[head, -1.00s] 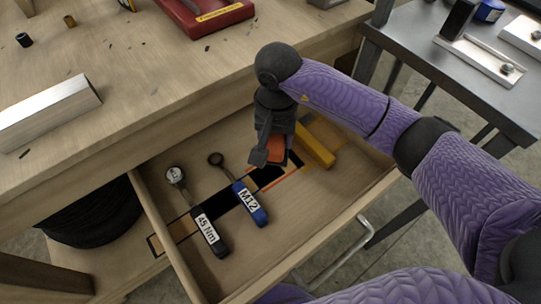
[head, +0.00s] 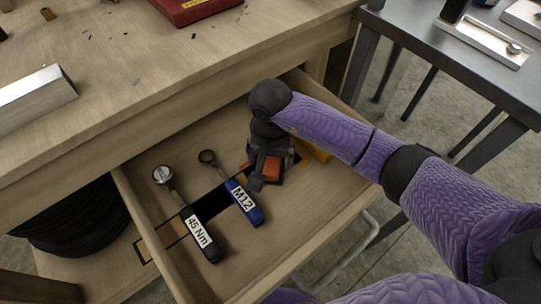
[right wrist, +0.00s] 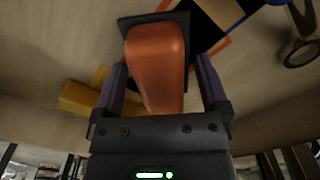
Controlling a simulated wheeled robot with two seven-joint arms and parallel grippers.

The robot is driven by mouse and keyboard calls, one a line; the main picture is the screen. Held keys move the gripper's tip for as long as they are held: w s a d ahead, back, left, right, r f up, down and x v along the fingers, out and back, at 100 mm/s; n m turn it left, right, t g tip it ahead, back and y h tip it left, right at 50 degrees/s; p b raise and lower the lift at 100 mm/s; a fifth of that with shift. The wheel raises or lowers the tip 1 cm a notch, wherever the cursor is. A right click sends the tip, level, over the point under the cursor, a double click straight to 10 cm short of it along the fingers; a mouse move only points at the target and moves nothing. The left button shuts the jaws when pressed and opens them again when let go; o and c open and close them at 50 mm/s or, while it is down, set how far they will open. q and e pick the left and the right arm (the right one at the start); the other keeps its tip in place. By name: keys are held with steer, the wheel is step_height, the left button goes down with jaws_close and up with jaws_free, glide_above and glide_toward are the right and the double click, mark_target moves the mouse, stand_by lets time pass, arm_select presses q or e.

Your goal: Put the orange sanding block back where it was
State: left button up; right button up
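In the head view, my right gripper (head: 262,178) is low in the drawer and partly covers the block. Part of the black, orange-edged outline (right wrist: 212,32) shows beside the block. My left gripper is out of view.
A blue M12 tool (head: 243,203) and a dark 45 Nm tool (head: 199,235) lie left of the block. A yellow item (head: 317,151) lies close behind my right gripper. The workbench (head: 110,100) stands over the drawer's far side; a metal table (head: 450,65) is to the right.

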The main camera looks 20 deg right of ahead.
steer(key=shift+r, duration=0.3)
arm_select(q)
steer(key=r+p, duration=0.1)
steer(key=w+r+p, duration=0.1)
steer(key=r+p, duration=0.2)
steer(key=p, duration=0.1)
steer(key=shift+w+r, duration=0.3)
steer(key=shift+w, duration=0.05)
arm_select(e)
step_height(320, 180, up, 12)
steer(key=shift+f, duration=0.15)
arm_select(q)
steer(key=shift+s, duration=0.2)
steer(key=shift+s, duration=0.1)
